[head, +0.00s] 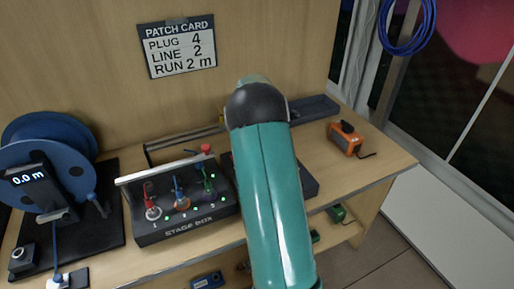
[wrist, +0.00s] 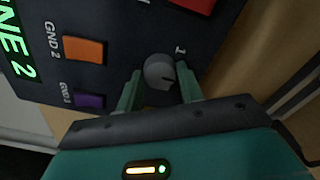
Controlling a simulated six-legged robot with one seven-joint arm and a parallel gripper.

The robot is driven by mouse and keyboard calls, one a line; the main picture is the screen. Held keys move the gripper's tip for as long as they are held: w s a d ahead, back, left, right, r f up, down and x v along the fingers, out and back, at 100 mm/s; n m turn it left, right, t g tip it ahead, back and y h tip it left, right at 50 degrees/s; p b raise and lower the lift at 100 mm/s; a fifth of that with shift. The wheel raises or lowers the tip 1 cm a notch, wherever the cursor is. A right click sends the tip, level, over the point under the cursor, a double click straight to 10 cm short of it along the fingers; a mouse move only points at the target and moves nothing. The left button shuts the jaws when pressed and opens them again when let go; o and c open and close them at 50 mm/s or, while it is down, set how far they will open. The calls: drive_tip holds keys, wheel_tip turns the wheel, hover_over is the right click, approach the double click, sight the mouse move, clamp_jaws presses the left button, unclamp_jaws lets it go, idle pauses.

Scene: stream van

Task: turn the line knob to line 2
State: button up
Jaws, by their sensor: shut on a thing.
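The line knob (wrist: 155,72) is a small round grey knob on a dark panel in the wrist view. My gripper (wrist: 160,84) has its two green fingers on either side of the knob and is shut on it. A dark pointer mark shows on the knob, and a "1" is printed beside it. A green display (wrist: 18,50) at the left edge is partly cut off and reads "NE 2". In the head view my teal arm hides the knob and the gripper; only part of the dark panel box (head: 304,180) shows beside it.
The patch card (head: 178,47) reads plug 4, line 2, run 2 m. A stage box (head: 190,228) with coloured plugs stands left of my arm. A blue cable reel (head: 45,150) is at far left. An orange device (head: 345,140) sits at right.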

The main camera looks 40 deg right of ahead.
drive_tip(key=o, duration=1)
wheel_tip(320, 180, up, 14)
drive_tip(key=shift+f, duration=0.1)
drive_tip(key=shift+s, duration=0.1)
idle(0.4)
